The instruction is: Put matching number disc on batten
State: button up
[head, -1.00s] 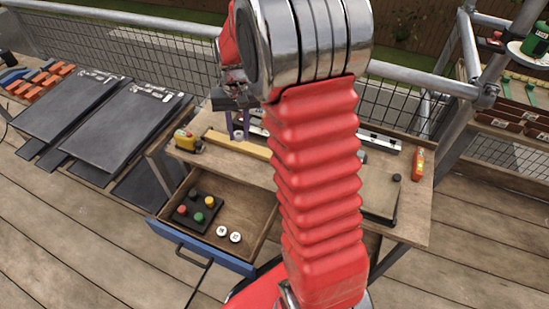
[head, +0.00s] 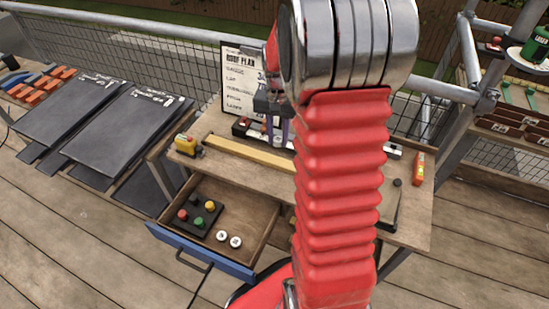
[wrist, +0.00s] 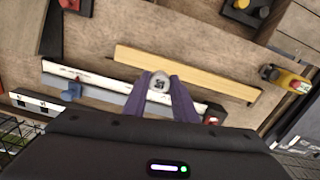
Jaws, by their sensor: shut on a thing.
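My gripper (head: 276,142) is shut on a pale number disc (wrist: 159,82), held between its purple fingertips above the bench. The mark on the disc is too small to read. A yellow wooden batten (head: 250,153) lies on the bench to the left of my gripper in the head view. In the wrist view the batten (wrist: 185,72) lies just beyond the fingertips, and I cannot tell the height of the disc above the bench. Two white discs, left (head: 222,236) and right (head: 236,242), lie in the open drawer (head: 262,220).
A roof plan board (head: 238,85) stands behind the bench, partly hidden by my arm. A white rule (wrist: 100,78) and a blue-grey tool (wrist: 115,98) lie near the fingers. A yellow tool (head: 186,144) sits near the batten's left end. A black tray (head: 190,228) holds coloured knobs.

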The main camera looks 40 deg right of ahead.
aim_at(278, 140)
jog(key=shift+f, duration=2.1)
jog(key=shift+f, duration=1.85)
jog(key=shift+f, duration=0.1)
jog(key=o, duration=1)
notch_tip(278, 140, up, 12)
jog(key=shift+r, duration=0.1)
